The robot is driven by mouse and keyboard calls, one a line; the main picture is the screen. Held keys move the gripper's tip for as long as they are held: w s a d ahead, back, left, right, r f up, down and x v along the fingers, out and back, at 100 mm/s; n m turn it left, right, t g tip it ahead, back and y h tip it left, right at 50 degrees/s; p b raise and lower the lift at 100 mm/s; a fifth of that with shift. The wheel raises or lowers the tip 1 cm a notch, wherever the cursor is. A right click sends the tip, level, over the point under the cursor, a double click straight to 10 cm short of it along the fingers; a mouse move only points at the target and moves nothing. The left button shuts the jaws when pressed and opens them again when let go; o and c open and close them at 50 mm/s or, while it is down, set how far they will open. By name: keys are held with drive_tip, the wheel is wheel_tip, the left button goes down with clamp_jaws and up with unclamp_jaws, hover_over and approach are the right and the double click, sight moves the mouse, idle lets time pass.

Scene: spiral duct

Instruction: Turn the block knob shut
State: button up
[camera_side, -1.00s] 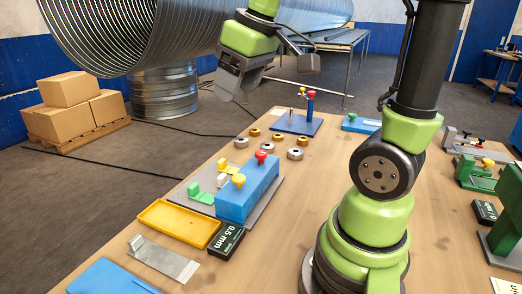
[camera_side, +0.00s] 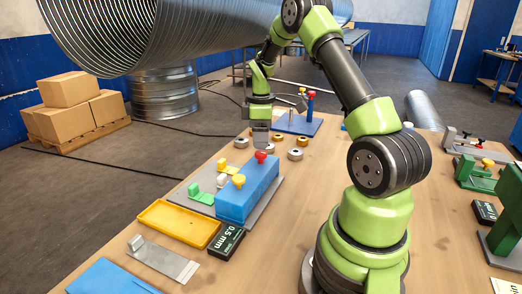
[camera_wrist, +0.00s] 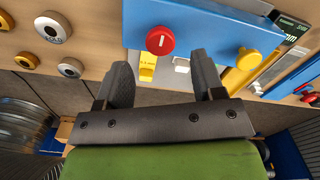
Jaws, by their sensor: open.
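A blue block (camera_side: 245,192) stands on a grey plate on the table and carries a red knob (camera_side: 261,156) and a yellow knob (camera_side: 239,180) on top. In the wrist view the blue block (camera_wrist: 205,28) fills the top, with the red knob (camera_wrist: 160,40) showing a short white mark and the yellow knob (camera_wrist: 247,58) at its right end. My gripper (camera_side: 260,142) is low, behind the block in the side view. Its two fingers (camera_wrist: 162,66) are apart and empty, pointing towards the block's red-knob end. No contact with a knob shows.
Several metal and brass rings (camera_side: 297,154) lie near my gripper. Small green, white and yellow tabs (camera_side: 194,190) sit beside the block. A yellow tray (camera_side: 180,222) and a dark 0.5 mm box (camera_side: 226,242) are in front. A blue stand with posts (camera_side: 290,124) is behind.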

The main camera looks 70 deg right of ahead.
sight(261, 152)
drive_tip(key=shift+f, duration=2.3)
drive_tip(key=c, duration=0.9)
